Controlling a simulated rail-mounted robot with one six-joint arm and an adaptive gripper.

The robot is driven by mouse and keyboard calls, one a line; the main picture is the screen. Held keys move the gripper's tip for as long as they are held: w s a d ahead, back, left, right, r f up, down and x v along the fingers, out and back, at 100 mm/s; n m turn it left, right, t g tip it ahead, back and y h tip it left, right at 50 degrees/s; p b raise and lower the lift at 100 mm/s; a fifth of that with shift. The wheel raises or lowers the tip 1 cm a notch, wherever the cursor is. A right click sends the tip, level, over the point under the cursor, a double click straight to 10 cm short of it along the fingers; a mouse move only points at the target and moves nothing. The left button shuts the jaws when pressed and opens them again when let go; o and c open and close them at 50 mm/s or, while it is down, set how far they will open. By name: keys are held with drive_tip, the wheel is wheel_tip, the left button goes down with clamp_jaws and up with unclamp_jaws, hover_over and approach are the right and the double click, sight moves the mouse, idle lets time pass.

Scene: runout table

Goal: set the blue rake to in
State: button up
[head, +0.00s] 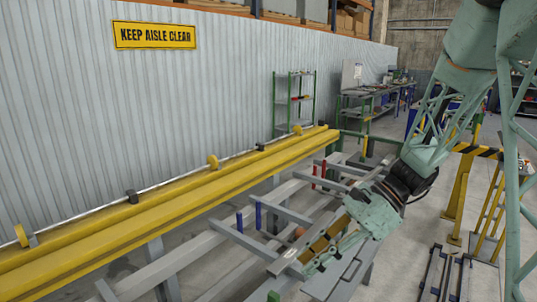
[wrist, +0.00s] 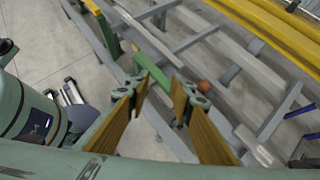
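The blue rake shows in the head view as two upright blue posts (head: 258,215) on the grey frame, left of my gripper. Whether it stands in or out I cannot tell. My gripper (head: 305,258) hangs over the near part of the frame, to the right of the blue posts and apart from them. In the wrist view its two wood-faced fingers (wrist: 163,88) are spread, with nothing between them that I can see held. A green bar (wrist: 150,66) lies beyond the fingertips.
A yellow rail (head: 190,200) runs along the corrugated wall. Two red posts (head: 318,172) stand farther along the grey frame. A brown round object (head: 298,232) lies near my gripper and also shows in the wrist view (wrist: 203,86).

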drive_tip(key=s+d+r+n+t+h, duration=0.2)
drive_tip(key=s+r+n, duration=0.3)
drive_tip(key=s, duration=0.5)
drive_tip(key=s+d+r+n+t+h, duration=0.1)
drive_tip(key=s+d+r+n+h, duration=0.3)
drive_tip(key=s, duration=0.6)
drive_tip(key=s+d+r+n+t+h, duration=0.2)
drive_tip(key=s+d+r+n+h, duration=0.1)
drive_tip(key=s+r+n, duration=0.5)
drive_tip(key=shift+s+d+r+t, duration=0.25)
drive_tip(key=shift+s+d, duration=0.4)
drive_tip(key=shift+s, duration=0.35)
